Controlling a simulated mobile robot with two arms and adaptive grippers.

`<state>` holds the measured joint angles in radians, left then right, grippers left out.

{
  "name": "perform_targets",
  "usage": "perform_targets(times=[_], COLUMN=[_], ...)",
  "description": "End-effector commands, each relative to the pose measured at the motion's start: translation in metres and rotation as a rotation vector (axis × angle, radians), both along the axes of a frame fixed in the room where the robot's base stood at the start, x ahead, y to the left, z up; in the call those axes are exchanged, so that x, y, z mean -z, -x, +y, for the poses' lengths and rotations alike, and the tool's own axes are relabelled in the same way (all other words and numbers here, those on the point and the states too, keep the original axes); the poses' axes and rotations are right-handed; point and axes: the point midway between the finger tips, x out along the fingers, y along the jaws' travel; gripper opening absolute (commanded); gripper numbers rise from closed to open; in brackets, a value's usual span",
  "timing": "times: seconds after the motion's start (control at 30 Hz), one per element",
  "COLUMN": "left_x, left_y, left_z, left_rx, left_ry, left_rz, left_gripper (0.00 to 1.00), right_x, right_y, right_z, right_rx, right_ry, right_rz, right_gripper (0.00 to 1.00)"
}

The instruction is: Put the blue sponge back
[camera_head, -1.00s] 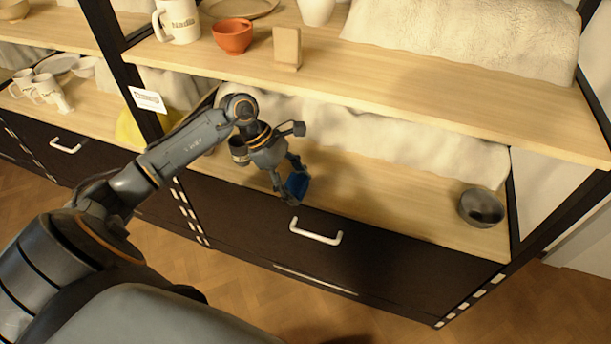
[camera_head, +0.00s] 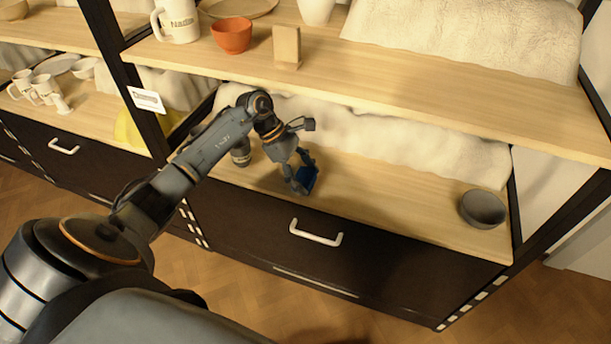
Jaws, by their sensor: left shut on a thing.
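The blue sponge (camera_head: 308,179) is held in my left gripper (camera_head: 302,177), whose fingers are shut on it. The gripper points down at the front part of the lower wooden shelf (camera_head: 375,197). The sponge is partly covered by the fingers. I cannot tell whether it touches the shelf or hangs just above it. My right gripper is not in view.
A grey bowl (camera_head: 482,209) stands at the right end of the lower shelf. A cream cloth-like heap (camera_head: 400,140) lies along its back. The upper shelf (camera_head: 450,88) overhangs, with an orange bowl (camera_head: 232,36), a mug (camera_head: 178,20) and a tan block (camera_head: 287,46). The shelf between gripper and bowl is clear.

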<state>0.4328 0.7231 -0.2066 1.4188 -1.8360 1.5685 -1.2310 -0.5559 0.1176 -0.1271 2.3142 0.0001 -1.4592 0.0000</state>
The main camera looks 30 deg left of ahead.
Motion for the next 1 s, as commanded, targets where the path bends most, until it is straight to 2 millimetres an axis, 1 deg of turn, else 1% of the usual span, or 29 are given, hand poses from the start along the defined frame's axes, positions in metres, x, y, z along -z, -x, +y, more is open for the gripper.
perform_targets(times=[0.1, 0.13, 0.23, 0.57, 0.7, 0.77, 0.97, 1.0], left_x=[0.002, 0.001, 0.001, 0.001, -0.003, -0.011, -0.048, -0.042], left_y=[0.000, 0.000, 0.000, 0.000, 0.000, 0.001, 0.007, 0.010], left_z=[0.000, 0.000, 0.000, 0.000, 0.001, 0.007, 0.031, 0.043], left_rx=[-0.001, 0.000, 0.000, 0.000, -0.001, -0.002, -0.004, -0.006], left_ry=[0.000, 0.000, 0.000, 0.000, -0.001, -0.004, -0.006, -0.005], left_rz=[-0.001, 0.000, 0.000, 0.000, -0.001, -0.002, -0.002, 0.004], left_gripper=[0.31, 0.67, 0.87, 0.88, 0.88, 0.88, 0.88, 0.88], right_x=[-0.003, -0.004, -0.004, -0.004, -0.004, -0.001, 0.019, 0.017], right_y=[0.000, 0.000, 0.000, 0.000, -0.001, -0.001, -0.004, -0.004], right_z=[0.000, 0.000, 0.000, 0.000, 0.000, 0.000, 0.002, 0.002], right_rx=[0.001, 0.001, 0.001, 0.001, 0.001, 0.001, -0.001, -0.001], right_ry=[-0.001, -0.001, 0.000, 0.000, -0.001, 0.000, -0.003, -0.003], right_rz=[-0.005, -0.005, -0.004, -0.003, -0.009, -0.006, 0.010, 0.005], right_gripper=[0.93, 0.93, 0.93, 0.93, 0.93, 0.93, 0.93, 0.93])
